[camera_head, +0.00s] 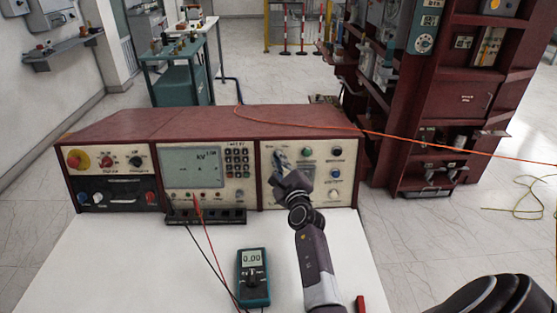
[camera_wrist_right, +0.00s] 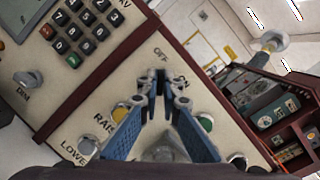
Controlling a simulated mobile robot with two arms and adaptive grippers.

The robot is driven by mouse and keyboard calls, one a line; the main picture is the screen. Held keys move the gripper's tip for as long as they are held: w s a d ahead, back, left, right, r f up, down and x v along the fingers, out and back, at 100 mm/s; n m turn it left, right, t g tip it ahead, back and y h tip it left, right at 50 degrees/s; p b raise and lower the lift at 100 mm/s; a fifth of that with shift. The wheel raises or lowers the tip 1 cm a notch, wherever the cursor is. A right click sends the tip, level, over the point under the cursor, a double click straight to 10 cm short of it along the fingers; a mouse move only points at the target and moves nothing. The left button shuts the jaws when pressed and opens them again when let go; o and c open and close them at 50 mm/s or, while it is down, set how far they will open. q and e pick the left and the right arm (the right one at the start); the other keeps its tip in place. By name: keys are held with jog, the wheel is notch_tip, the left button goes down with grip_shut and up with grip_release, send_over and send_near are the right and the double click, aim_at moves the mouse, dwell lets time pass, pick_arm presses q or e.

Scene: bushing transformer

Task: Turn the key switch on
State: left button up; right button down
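The test console (camera_head: 213,126) stands on a white table. Its right panel (camera_head: 338,168) has several knobs and round buttons. My right gripper (camera_head: 279,158) is at this panel's upper left, its arm reaching up from the bottom. In the right wrist view, the blue fingers of my right gripper (camera_wrist_right: 163,82) converge to a narrow gap right by the OFF and ON labels. The key switch is hidden behind the fingertips, so I cannot tell whether they hold it. My left gripper is not in view.
A multimeter (camera_head: 253,277) reading 0.00 lies on the white table (camera_head: 120,255) in front of the console, with red and black leads nearby. A dark red cabinet (camera_head: 465,98) stands right of the console.

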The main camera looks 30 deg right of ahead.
jog(key=shift+m, duration=0.5)
jog(key=m+h, duration=0.1)
jog(key=m, duration=0.3)
jog(key=m+h, duration=0.2)
jog(key=m, duration=0.2)
jog(key=shift+a+f+g+h, duration=0.1)
jog(key=shift+g+h, duration=0.2)
jog(key=m+g+h+b, duration=0.1)
jog(key=m, duration=0.2)
jog(key=m+h+b, duration=0.1)
jog(key=m, duration=0.3)
jog(key=shift+w+g, duration=0.1)
jog(key=shift+g, duration=0.3)
jog(key=m+g+b, duration=0.1)
jog(key=m, duration=0.2)
jog(key=m+h, duration=0.1)
jog(key=m, duration=0.2)
jog(key=shift+a+g+b, duration=0.1)
jog(key=shift+g+b, duration=0.3)
jog(key=shift+m+h, duration=0.3)
jog(key=shift+m, duration=0.1)
jog(key=c, duration=2.2)
grip_release()
jog(key=shift+o, duration=0.2)
